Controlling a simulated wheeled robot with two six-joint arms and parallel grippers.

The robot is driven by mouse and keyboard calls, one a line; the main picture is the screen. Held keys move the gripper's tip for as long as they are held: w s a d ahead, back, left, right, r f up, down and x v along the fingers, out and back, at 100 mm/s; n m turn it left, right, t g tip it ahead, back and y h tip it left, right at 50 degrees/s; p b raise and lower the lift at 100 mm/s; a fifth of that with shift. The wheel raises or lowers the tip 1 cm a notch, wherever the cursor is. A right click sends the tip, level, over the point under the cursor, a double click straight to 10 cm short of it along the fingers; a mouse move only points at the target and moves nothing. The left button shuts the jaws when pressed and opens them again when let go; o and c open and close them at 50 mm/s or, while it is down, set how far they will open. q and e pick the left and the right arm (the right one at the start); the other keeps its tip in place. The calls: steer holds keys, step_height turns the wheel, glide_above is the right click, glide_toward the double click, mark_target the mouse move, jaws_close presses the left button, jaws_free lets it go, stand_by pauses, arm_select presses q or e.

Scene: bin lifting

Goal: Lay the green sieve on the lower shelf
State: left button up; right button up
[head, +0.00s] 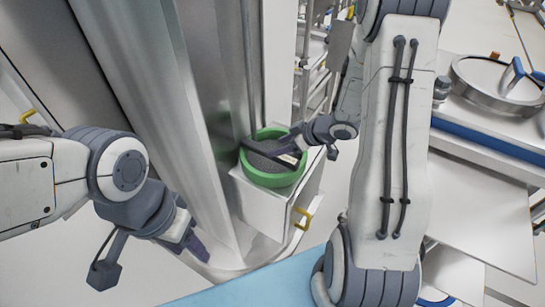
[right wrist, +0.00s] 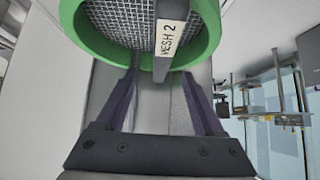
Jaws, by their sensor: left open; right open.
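The green sieve (head: 271,178) sits upright on a white block-shaped surface in the head view. Its grey mesh and green rim (right wrist: 207,48) fill the top of the right wrist view, where a dark bar labelled "MESH 2" (right wrist: 171,38) crosses it. My right gripper (head: 288,147) is open at the sieve. In the wrist view its fingers (right wrist: 160,78) stand apart, with the bar's end between their tips; contact is unclear. My left gripper (head: 197,250) is open and empty, lower left of the sieve. A white lower shelf (head: 485,215) shows below the bench at the right.
A bench (head: 470,135) with a round metal lid (head: 497,85) and blue handle stands at the right, above the shelf. My right arm hides part of the shelf. A light blue surface (head: 250,287) lies at the bottom. Metal racks (head: 312,75) stand behind.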

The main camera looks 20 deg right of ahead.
steer(key=x, duration=0.5)
steer(key=shift+a+f, duration=0.2)
steer(key=shift+f, duration=0.15)
jaws_close()
steer(key=shift+r, duration=0.1)
stand_by(1.1)
